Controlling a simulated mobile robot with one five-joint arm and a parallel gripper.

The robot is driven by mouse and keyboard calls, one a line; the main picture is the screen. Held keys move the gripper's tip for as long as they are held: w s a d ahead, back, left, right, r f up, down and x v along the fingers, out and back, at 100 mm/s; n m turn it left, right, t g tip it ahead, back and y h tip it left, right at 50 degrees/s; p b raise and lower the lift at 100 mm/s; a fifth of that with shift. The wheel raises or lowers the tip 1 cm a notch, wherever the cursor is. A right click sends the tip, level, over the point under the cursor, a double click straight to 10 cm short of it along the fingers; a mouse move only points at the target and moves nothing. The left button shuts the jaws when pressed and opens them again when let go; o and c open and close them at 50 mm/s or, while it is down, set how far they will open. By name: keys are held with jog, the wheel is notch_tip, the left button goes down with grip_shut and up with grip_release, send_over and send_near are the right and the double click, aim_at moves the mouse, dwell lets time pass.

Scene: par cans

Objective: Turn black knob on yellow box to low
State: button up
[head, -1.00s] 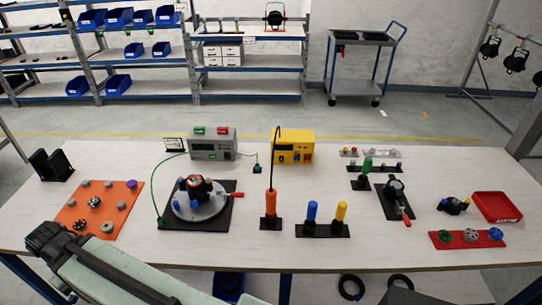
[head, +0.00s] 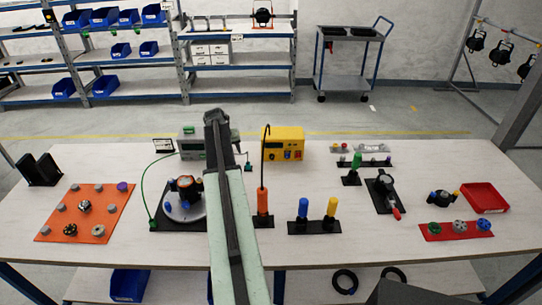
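The yellow box (head: 284,138) stands at the back of the table, right of my arm. Its front has a dark display and a row of small controls, with a black knob (head: 287,155) among them. The knob is too small for me to read its setting. My arm reaches up the middle of the head view, and its dark far end is in front of the grey box, left of the yellow box. I cannot make out gripper fingers, and nothing of mine is seen touching the knob.
A grey box (head: 190,143) is partly hidden behind my arm. An orange upright tool (head: 262,205) with a black cable stands in front of the yellow box. A black stand holds blue and yellow handles (head: 332,206). Clear table lies right of the yellow box.

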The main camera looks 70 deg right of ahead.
jog(key=m+g, duration=0.1)
jog(key=m, duration=0.1)
send_near(271, 157)
jog(key=b+x, duration=0.7)
jog(key=x, duration=0.1)
jog(key=shift+f, duration=0.35)
jog(key=shift+r, duration=0.15)
